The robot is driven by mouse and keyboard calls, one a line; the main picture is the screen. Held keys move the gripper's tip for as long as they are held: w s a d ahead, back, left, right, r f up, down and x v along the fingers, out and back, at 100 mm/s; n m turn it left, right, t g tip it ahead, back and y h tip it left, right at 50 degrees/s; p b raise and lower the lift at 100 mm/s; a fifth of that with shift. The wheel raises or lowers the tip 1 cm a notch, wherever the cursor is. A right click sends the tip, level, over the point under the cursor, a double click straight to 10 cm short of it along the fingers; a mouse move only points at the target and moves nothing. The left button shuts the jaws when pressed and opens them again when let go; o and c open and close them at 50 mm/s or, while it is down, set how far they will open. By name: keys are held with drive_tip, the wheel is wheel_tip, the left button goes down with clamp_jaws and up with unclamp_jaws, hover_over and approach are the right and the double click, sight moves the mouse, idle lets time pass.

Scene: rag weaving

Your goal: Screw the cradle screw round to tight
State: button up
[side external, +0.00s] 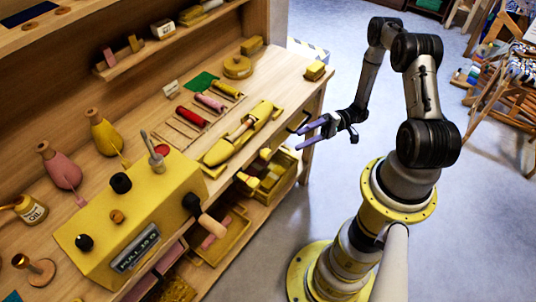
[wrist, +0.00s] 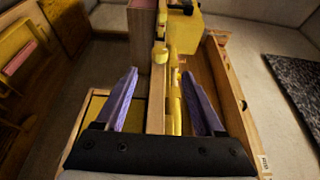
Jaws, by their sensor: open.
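A yellow boat-shaped shuttle (side external: 228,150) lies in a yellow cradle near the front edge of the wooden bench in the side view.
A yellow tension box (side external: 135,215) with black knobs and a handle stands on the bench at lower left. Coloured rolls (side external: 193,115) lie behind the cradle. Yellow bins (side external: 270,180) sit on the shelf below. The floor around my arm is clear.

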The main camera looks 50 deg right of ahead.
sight(268, 155)
drive_tip(key=x, duration=1.2)
drive_tip(key=shift+w+a, duration=0.1)
drive_tip(key=shift+a, duration=0.25)
clamp_jaws()
